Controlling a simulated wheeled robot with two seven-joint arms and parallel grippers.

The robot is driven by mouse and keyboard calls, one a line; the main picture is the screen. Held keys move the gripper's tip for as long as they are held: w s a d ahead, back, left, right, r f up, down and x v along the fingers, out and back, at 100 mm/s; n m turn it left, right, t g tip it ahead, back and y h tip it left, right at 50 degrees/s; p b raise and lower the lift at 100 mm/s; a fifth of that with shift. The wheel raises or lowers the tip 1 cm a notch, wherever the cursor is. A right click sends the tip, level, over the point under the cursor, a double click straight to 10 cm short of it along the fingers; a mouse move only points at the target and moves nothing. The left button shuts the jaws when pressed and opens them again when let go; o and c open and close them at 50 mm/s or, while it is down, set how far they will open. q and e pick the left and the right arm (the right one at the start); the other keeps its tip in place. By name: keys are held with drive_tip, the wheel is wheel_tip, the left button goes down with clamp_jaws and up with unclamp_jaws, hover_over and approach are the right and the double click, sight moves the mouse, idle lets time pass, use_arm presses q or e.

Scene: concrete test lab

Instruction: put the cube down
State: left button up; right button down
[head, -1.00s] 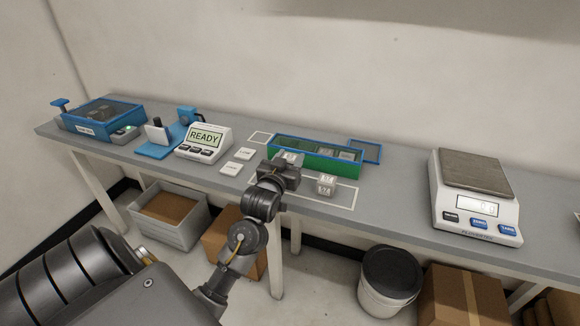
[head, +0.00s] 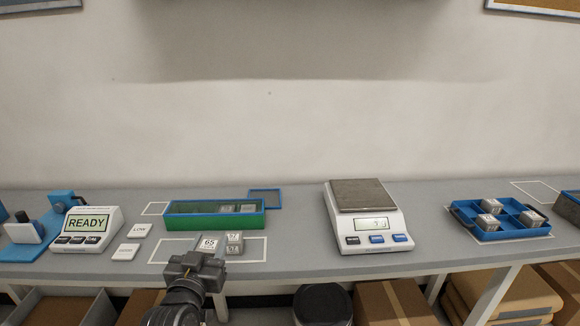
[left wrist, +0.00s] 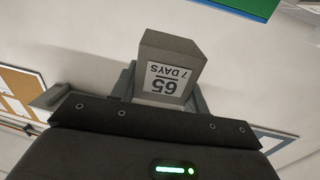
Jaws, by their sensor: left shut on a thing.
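My left gripper (head: 205,254) is shut on a grey cube (head: 209,243) with a white label reading 65, at the front of the bench. In the left wrist view the cube (left wrist: 168,68) sits between the fingers, its label reading "65 7 DAYS" upside down. A second labelled grey cube (head: 234,243) is just right of the held one, on the white-outlined rectangle (head: 256,252). Whether the held cube touches the bench or the other cube I cannot tell. My right gripper is not in view.
A green box with a blue rim (head: 214,221) stands behind the cubes. A READY display (head: 87,229) and white cards (head: 126,251) are left. A scale (head: 368,217) and a blue tray with several cubes (head: 496,235) are right. Bench between outline and scale is clear.

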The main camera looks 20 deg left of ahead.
use_arm(q)
drive_tip(key=s+d+f+m+h, duration=0.1)
drive_tip(key=d+f+m+h, duration=0.1)
drive_tip(key=d, duration=0.7)
drive_tip(key=shift+d+f+h, duration=0.2)
drive_tip(key=shift+f+h, duration=0.55)
drive_tip(key=shift+h, duration=0.15)
